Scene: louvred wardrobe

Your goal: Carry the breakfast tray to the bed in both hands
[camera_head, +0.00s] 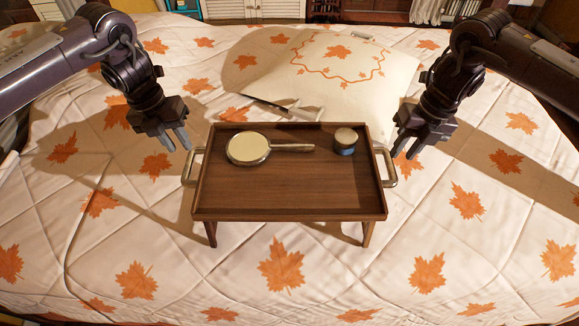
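The brown wooden breakfast tray (290,190) stands on its short legs on the bed (330,285). It has a metal handle at its left end (190,167) and another at its right end (388,167). A round hand mirror or brush (248,148) and a small jar with a blue side (345,142) are on it. My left gripper (177,143) is open and empty, above and left of the left handle. My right gripper (408,146) is open and empty, just above and right of the right handle. Neither gripper visibly holds a handle.
A pale pillow (345,70) with leaf print lies behind the tray. A dark, thin object (270,105) lies between pillow and tray. The leaf-patterned cover is clear in front and at both sides. Louvred furniture (252,10) stands beyond the bed.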

